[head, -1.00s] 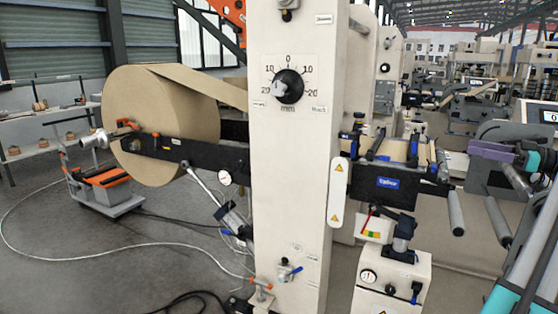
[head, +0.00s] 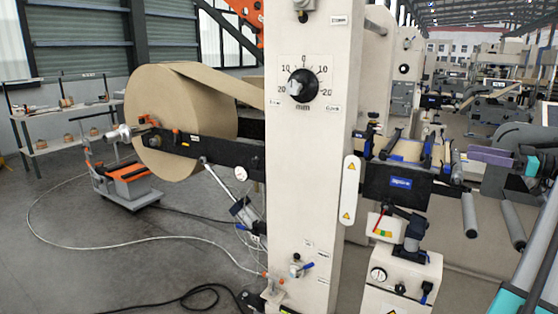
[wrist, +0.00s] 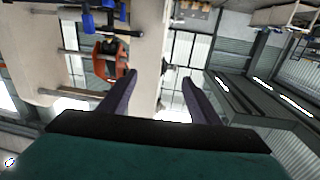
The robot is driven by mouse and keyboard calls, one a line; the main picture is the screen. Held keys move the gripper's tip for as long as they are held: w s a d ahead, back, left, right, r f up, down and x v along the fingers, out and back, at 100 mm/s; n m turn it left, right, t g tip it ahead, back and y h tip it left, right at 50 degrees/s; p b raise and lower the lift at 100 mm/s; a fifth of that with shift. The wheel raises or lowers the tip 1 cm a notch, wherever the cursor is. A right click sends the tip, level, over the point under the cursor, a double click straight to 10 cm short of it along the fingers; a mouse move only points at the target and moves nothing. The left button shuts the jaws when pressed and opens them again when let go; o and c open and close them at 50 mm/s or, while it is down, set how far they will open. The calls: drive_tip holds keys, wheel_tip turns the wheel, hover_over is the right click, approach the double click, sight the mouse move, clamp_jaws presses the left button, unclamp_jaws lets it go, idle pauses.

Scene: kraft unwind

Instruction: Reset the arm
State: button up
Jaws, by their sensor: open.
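My gripper (head: 476,153) is at the right edge of the head view, with purple fingers pointing left toward the machine's roller side. In the wrist view my gripper (wrist: 158,77) shows two purple fingers spread apart with nothing between them. It is open and empty. In the head view my teal arm link runs up the lower right corner, and part of the arm is cut off by the frame. The fingers appear apart from the machine, though depth is hard to judge.
A white machine column (head: 305,190) with a dial (head: 303,85) stands mid-view. A kraft paper roll (head: 180,115) hangs on its left. Rollers (head: 470,214) project near my arm. An orange-and-grey cart (head: 128,185) and a hose (head: 100,243) are on the left floor.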

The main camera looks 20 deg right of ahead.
drive_tip(key=w+a+f+n+g+y, duration=0.1)
drive_tip(key=w+a+f+g+y, duration=0.4)
drive_tip(key=w+a+f, duration=1.9)
drive_tip(key=w+a+f+g, duration=0.2)
drive_tip(key=a+f+g, duration=0.1)
drive_tip(key=a+f, duration=1.1)
drive_tip(key=w+a+f+g, duration=0.3)
drive_tip(key=a+f, duration=0.9)
drive_tip(key=a, duration=0.5)
drive_tip(key=s+a+f+m+g+h, duration=0.25)
drive_tip(key=s+a+f+g, duration=0.55)
drive_tip(key=s+a+f, duration=1.6)
drive_tip(key=s+a+f+g+h, duration=0.1)
drive_tip(key=s+f+g+h, duration=0.2)
drive_tip(key=s, duration=0.5)
drive_tip(key=s+a+f+h, duration=0.2)
drive_tip(key=s+f+h, duration=0.15)
drive_tip(key=s, duration=0.45)
drive_tip(key=s+d+f+m+h, duration=0.1)
drive_tip(key=s+d+m+h, duration=0.1)
drive_tip(key=d, duration=0.3)
drive_tip(key=s+d+f+m+t+h, duration=0.1)
drive_tip(key=s+d+m+h, duration=0.1)
drive_tip(key=s+d+h, duration=0.1)
drive_tip(key=s+d, duration=0.1)
drive_tip(key=d, duration=0.1)
drive_tip(key=shift+d+f, duration=0.3)
drive_tip(key=shift+f, duration=0.1)
